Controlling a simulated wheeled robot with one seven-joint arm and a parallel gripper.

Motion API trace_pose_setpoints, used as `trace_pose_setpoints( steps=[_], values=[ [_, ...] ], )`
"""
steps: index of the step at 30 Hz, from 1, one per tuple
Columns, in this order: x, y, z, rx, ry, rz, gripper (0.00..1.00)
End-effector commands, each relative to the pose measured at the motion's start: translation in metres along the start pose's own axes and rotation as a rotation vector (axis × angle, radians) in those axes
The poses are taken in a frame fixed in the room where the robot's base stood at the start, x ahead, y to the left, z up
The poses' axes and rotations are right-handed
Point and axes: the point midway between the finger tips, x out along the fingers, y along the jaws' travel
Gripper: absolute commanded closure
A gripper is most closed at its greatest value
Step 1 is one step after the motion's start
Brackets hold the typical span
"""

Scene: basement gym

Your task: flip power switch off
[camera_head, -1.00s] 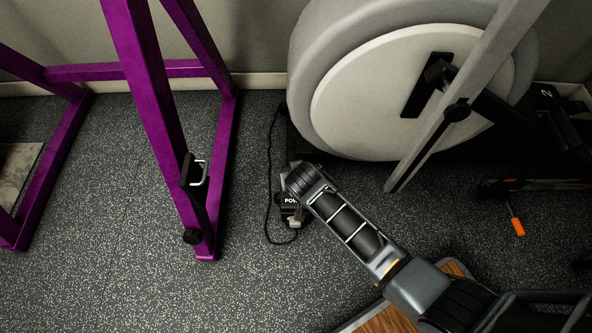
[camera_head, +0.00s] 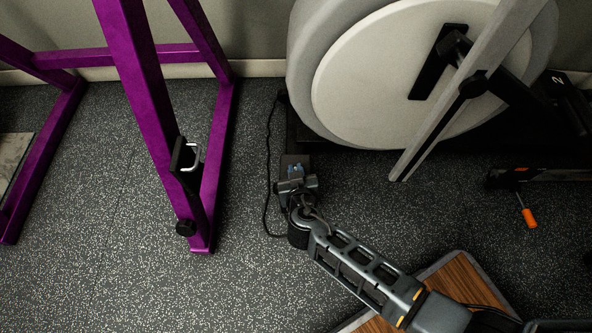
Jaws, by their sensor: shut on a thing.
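My gripper (camera_head: 293,172) points away from me, low over the floor beside the big grey wheel. It is shut at the spot of the small dark power box, whose label and switch are hidden behind my gripper and wrist. The jaws close on something there, which looks to be the power switch, but the contact itself is hidden. Whether the switch is on or off cannot be seen. A thin black cord (camera_head: 267,180) runs along the floor and curls in beside my wrist.
The exercise machine's wheel (camera_head: 395,85) and its slanted grey post (camera_head: 445,105) stand close on the right. A purple frame (camera_head: 145,110) stands on the left. An orange-handled screwdriver (camera_head: 529,217) is at the right. A wooden board (camera_head: 455,280) lies under my arm. The left front floor is clear.

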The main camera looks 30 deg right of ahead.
Motion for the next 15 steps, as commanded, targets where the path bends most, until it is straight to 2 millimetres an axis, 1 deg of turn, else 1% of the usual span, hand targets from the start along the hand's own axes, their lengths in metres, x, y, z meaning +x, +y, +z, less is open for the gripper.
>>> trace_pose_setpoints(
  steps=[13, 14, 15],
  values=[
    [0.0003, -0.0006, 0.0002, -0.001, 0.007, 0.000, 1.00],
    [0.0003, -0.0006, 0.0002, -0.001, 0.007, 0.000, 0.86],
    [0.0003, -0.0005, 0.0002, -0.001, 0.007, 0.000, 0.82]
  ],
)
